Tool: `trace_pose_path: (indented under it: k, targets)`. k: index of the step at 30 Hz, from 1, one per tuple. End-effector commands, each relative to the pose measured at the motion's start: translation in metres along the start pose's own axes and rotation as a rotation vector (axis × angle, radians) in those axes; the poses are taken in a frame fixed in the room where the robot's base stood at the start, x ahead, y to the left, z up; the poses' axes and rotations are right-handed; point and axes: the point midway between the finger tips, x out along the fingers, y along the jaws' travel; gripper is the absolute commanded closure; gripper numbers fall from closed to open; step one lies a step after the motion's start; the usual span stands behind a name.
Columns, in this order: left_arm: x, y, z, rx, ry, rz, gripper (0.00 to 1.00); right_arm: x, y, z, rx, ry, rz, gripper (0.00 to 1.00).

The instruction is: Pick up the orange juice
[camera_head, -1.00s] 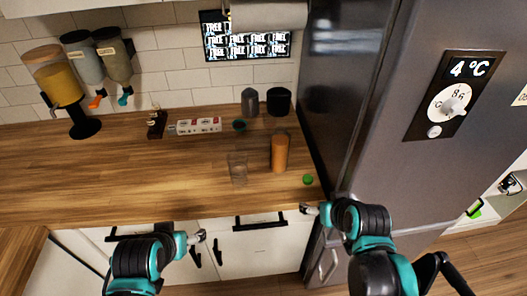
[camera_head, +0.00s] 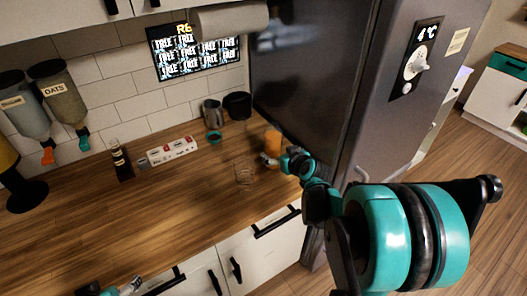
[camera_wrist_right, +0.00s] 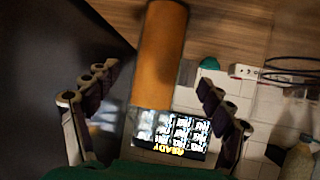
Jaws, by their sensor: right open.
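The orange juice (camera_head: 273,138) is a tall orange cylinder on the wooden counter (camera_head: 90,225), near the fridge side. In the head view my right gripper (camera_head: 268,160) is close in front of it and hides its lower part. In the right wrist view the orange juice (camera_wrist_right: 161,50) stands ahead, in line with the gap between the fingers. The right gripper (camera_wrist_right: 155,85) is open, with one finger to each side and nothing held. My left gripper (camera_head: 130,286) shows only partly at the bottom left edge; its jaws cannot be made out.
The dark fridge (camera_head: 310,75) bounds the right side. The counter's left front is clear.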

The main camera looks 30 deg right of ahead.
Motion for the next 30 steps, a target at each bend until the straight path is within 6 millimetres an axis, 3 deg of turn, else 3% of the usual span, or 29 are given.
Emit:
trace_pose_path:
  k: [12,22,23,30]
  targets:
    - [0.023,0.0,0.017,0.0,0.0,0.0,0.22,0.06,-0.001,0.005,-0.001,-0.001,-0.003,0.18]
    - [0.024,0.0,0.017,0.0,0.0,0.0,0.22,0.067,0.0,0.003,0.0,-0.001,-0.001,0.18]
    - [0.024,0.0,0.017,0.0,0.0,0.0,0.22,0.067,0.0,0.003,0.0,-0.001,-0.001,0.24]
    - [0.024,0.0,0.017,0.0,0.0,0.0,0.22,0.067,-0.001,0.003,0.0,-0.002,-0.002,0.87]
